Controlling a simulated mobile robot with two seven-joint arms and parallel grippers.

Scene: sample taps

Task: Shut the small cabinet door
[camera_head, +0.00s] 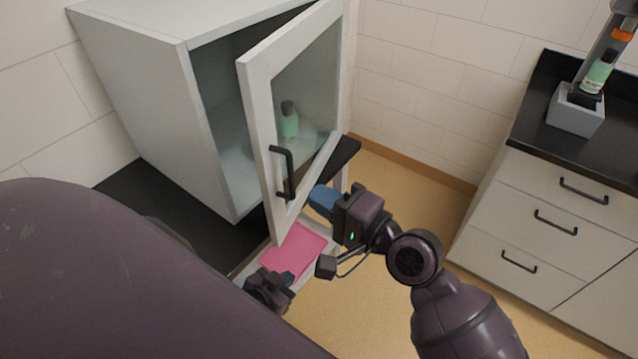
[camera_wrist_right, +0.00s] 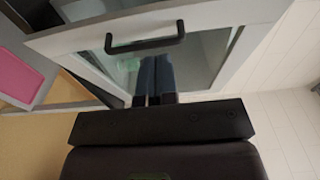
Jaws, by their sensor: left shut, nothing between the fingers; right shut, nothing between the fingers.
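The small cabinet (camera_head: 160,70) is a light grey box on a black counter. Its glass-paned door (camera_head: 255,110) stands partly open in the head view, with a black bar handle (camera_head: 283,172). My right gripper (camera_head: 318,198) is shut and empty, close to the door's lower outer edge, right of the handle. In the right wrist view its blue fingers (camera_wrist_right: 153,75) point at the door's glass just beyond the handle (camera_wrist_right: 145,42); I cannot tell whether they touch. My left gripper (camera_head: 287,277) is shut and empty, low in front of the pink tray.
A green bottle (camera_head: 289,120) stands inside the cabinet, seen through the glass. A pink tray (camera_head: 300,248) lies below the door. At the right, a black counter (camera_head: 545,100) with white drawers (camera_head: 545,220) holds a grey block with a bottle (camera_head: 597,75). Floor lies between.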

